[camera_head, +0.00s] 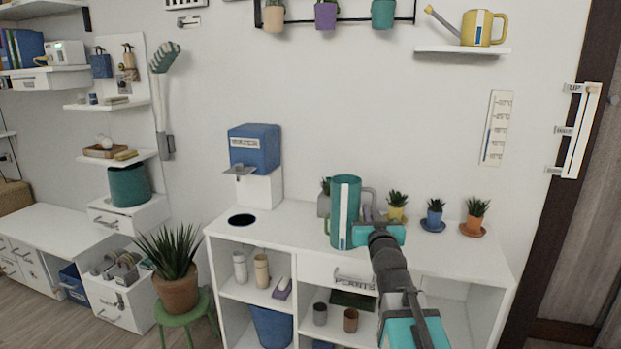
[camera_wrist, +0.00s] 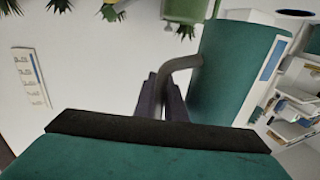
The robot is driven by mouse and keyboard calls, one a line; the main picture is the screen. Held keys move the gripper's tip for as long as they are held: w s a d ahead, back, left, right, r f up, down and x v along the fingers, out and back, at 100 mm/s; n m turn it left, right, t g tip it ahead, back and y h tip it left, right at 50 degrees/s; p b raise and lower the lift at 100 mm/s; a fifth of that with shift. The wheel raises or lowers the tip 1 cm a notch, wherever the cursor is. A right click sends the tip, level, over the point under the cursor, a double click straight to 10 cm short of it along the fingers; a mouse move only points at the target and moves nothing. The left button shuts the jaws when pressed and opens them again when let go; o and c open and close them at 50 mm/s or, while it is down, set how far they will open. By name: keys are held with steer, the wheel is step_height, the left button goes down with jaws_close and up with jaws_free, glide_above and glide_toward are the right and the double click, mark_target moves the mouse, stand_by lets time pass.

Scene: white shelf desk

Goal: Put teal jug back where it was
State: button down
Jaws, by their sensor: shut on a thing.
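The teal jug (camera_head: 344,210) is tall, with a white and blue stripe down its side and a grey handle. In the head view it is upright over the white desk top (camera_head: 290,222); I cannot tell whether its base touches. My gripper (camera_head: 370,212) is at its right side, shut on the handle. In the wrist view the jug (camera_wrist: 238,65) appears tilted at the right, with its handle running between the dark fingers of my gripper (camera_wrist: 166,103). My own teal wrist hides the lower part of that view.
A blue water dispenser (camera_head: 254,148) stands left, by a dark round hole (camera_head: 241,220). The desk top between hole and jug is clear. A shelf (camera_head: 462,51) holds a yellow watering can (camera_head: 483,28).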

steer(key=shift+r, duration=0.2)
steer(key=shift+f, duration=0.2)
steer(key=shift+w+d+f+h, duration=0.15)
steer(key=shift+d+f+h, duration=0.15)
steer(key=shift+f, duration=0.15)
steer(key=shift+w+d+f+m+h, duration=0.3)
steer(key=shift+d+f+m+h, duration=0.2)
steer(key=shift+d, duration=0.1)
stand_by(0.5)
steer(key=s+d+m+g+h, duration=0.1)
steer(key=d+m+g+h, duration=0.1)
steer(key=d, duration=1.2)
steer(key=s+d+m+g+h, duration=0.1)
steer(key=d+m+h, duration=0.3)
steer(key=d, duration=1)
steer(key=shift+s+d+m+g+h, duration=0.15)
steer(key=shift+s+m+g+h, duration=0.25)
steer(key=shift+h, duration=1.3)
steer(key=shift+s, duration=0.1)
